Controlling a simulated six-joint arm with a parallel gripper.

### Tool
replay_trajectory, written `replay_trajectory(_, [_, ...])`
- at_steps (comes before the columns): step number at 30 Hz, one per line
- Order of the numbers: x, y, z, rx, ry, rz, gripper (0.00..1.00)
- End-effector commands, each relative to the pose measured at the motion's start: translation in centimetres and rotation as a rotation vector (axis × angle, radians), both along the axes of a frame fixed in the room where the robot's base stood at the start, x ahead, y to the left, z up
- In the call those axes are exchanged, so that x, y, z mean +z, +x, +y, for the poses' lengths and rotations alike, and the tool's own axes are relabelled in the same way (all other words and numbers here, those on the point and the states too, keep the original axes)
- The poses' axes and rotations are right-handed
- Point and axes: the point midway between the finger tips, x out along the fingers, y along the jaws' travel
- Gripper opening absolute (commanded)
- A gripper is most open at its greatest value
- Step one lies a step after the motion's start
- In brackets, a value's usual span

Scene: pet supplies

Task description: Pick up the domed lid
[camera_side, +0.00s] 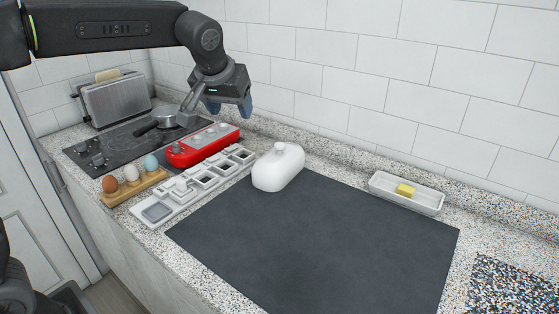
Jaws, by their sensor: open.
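The domed lid (277,169) is white and oblong with a small round knob on top. It sits upright at the back left edge of the dark mat (318,235). My gripper (230,108) is open and hangs above and to the left of the lid, over the counter near the red device. It is apart from the lid and nothing shows between its fingers.
A white dish (425,202) with a yellow block (405,190) stands at the right. Left of the lid are a tray of small compartments (157,213), a red device (190,155), an egg holder (133,188), a hob (95,160) and a toaster (116,98). The mat's middle is clear.

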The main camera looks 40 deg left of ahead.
Motion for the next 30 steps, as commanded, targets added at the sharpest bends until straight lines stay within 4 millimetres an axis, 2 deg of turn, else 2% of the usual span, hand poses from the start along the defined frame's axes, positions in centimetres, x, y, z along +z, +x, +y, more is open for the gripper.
replay_trajectory(1, [-0.8,2.6,-0.2,0.028,0.004,0.000,0.62])
replay_trajectory(3, [-1.7,5.7,-0.3,0.072,0.007,-0.010,0.62])
replay_trajectory(6, [-3.4,9.4,-0.5,0.132,0.012,-0.026,0.62])
replay_trajectory(9, [-4.9,12.1,-0.8,0.180,0.014,-0.043,0.62])
replay_trajectory(13, [-6.3,14.2,-0.9,0.220,0.017,-0.058,0.62])
replay_trajectory(19, [-7.9,15.4,-0.6,0.237,0.017,-0.064,0.62])
replay_trajectory(30, [-13.4,18.2,1.4,0.236,0.017,-0.064,0.62])
